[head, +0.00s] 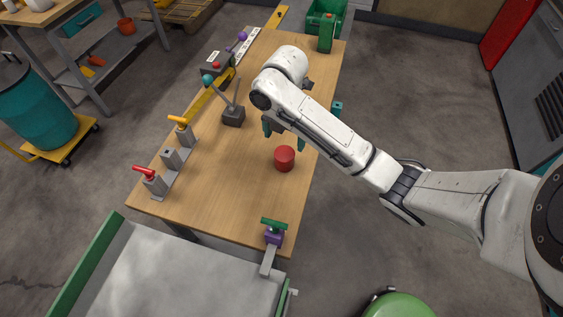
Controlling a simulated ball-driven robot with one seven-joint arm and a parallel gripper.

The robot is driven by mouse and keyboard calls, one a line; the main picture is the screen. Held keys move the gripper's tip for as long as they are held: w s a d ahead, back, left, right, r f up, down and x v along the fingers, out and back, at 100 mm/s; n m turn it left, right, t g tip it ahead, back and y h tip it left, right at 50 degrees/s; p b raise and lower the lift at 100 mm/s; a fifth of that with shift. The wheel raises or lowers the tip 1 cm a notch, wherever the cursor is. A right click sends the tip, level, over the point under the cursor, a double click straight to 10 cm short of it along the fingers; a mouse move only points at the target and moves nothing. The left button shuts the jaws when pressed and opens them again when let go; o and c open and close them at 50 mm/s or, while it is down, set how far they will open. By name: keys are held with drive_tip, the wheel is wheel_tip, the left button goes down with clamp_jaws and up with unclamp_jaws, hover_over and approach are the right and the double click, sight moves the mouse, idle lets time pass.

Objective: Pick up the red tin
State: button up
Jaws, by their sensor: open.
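The red tin (284,160) stands upright on the wooden table (222,180), right of the middle and near the right edge. It is a short plain cylinder. My gripper (284,136) is above the table just behind the tin in the head view. Its teal fingers are apart and nothing shows between them. The tin is apart from the fingers as far as I see. My arm reaches in from the right and hides part of the table behind the gripper.
A grey lever block (233,117) stands left of the gripper. Red-handled (150,180) and yellow-handled (184,132) valves line the left edge. A purple and green valve (274,232) sits at the front corner. The table around the tin is clear.

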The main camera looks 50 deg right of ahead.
sight(285, 153)
drive_tip(key=shift+d+f+b, duration=0.1)
drive_tip(key=shift+f+b, duration=0.25)
drive_tip(key=shift+f, duration=3.05)
drive_tip(key=c, duration=1.2)
